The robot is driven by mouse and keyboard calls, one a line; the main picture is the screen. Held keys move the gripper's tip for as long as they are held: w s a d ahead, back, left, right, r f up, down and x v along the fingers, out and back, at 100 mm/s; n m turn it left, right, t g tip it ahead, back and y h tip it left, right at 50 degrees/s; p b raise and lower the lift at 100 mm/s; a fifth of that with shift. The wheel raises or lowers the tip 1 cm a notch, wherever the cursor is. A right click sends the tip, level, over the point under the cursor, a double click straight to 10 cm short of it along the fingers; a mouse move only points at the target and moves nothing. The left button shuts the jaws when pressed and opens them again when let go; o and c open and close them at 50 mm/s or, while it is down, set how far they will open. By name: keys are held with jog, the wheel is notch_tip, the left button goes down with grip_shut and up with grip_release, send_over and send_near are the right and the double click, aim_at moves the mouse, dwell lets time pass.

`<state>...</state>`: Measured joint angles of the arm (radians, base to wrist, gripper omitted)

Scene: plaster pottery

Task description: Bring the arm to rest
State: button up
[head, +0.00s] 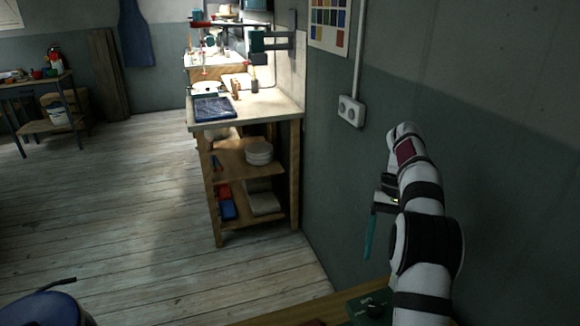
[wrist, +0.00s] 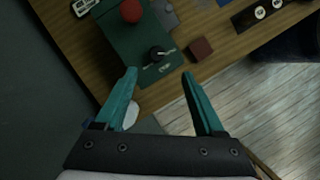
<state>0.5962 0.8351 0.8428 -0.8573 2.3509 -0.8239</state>
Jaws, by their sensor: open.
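My gripper (wrist: 158,78) shows in the wrist view with its two teal fingers spread apart and nothing between them. It points down over the edge of a wooden bench (wrist: 75,40), above the side of a green control box (wrist: 140,45). In the head view my white and black arm stands at the right, raised beside the grey wall. One teal finger of my gripper (head: 371,235) hangs down there; the rest of the gripper is mostly hidden by the arm.
The green box has a red button (wrist: 131,11) and a black knob (wrist: 157,53). A dark red block (wrist: 201,49) lies beside it. In the head view, a wall socket (head: 351,111) is near the arm. A workbench (head: 270,104) stands further back; the plank floor left of it is open.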

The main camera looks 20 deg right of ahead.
jog(key=s+a+r+n+t+h, duration=0.1)
jog(key=s+a+r, duration=0.25)
jog(key=a, duration=0.45)
jog(key=s+a+r+n, duration=0.1)
jog(key=s+a+r, duration=0.25)
jog(key=a, duration=0.55)
jog(key=s+a+f+t, duration=0.1)
jog(key=s+a+f, duration=0.3)
jog(key=s, duration=0.4)
jog(key=s+a+f+t, duration=0.1)
jog(key=s+a+f, duration=0.3)
jog(key=s+a, duration=0.2)
jog(key=s, duration=0.2)
jog(key=shift+s+a+f, duration=0.15)
jog(key=shift+s+a, duration=0.2)
jog(key=shift+a, duration=0.05)
jog(key=shift+c, duration=0.2)
